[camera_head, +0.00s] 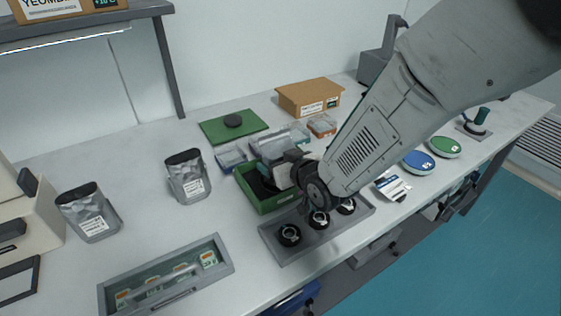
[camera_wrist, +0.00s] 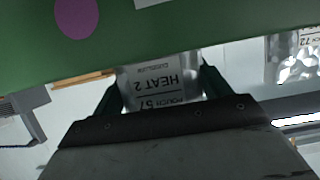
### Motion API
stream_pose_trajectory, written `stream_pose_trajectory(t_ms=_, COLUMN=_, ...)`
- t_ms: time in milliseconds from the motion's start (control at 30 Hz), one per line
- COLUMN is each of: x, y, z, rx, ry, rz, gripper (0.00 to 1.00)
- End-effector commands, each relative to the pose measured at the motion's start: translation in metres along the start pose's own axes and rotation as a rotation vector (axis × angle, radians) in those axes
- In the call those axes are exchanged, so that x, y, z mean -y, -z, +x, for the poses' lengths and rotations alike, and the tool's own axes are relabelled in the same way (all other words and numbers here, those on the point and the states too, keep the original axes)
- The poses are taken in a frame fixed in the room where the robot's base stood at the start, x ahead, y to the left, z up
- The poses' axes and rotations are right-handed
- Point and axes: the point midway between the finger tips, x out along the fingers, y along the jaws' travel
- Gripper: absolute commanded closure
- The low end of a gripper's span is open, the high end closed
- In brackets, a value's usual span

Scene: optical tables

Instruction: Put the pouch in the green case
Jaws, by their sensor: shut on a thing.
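The green case (camera_head: 262,203) stands open on the table in the head view, with a dark inside. My gripper (camera_wrist: 160,85) is shut on a silver pouch (camera_wrist: 158,78), whose upside-down label reads HEAT 2 and POUCH 57 in the wrist view. In the head view my gripper (camera_head: 287,178) is low, over or in the case's right part; my arm hides its tips and most of the pouch. A green surface (camera_wrist: 180,30) with a purple dot fills the top of the wrist view, close to the pouch. I cannot tell whether they touch.
Two other silver pouches, one at far left (camera_head: 88,215) and one nearer the case (camera_head: 187,177), stand on the table. A grey tray with black rings (camera_head: 275,248) lies in front of the case. Small bins (camera_head: 232,157), a green mat (camera_head: 215,131) and a cardboard box (camera_head: 310,95) are behind.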

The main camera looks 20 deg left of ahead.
Motion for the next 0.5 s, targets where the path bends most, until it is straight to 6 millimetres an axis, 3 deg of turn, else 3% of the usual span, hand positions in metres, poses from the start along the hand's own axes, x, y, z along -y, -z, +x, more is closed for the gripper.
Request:
stream_pose_trajectory(t_ms=200, x=0.0001, y=-0.0022, z=0.0011, rx=0.0, ry=0.0, rz=0.0, gripper=0.54)
stream_pose_trajectory(t_ms=233, x=0.0001, y=-0.003, z=0.0012, rx=0.0, ry=0.0, rz=0.0, gripper=0.21)
stream_pose_trajectory(t_ms=300, x=0.0001, y=-0.0026, z=0.001, rx=0.0, ry=0.0, rz=0.0, gripper=0.02)
stream_pose_trajectory(t_ms=500, x=0.0, y=-0.0025, z=0.0009, rx=0.0, ry=0.0, rz=0.0, gripper=0.02)
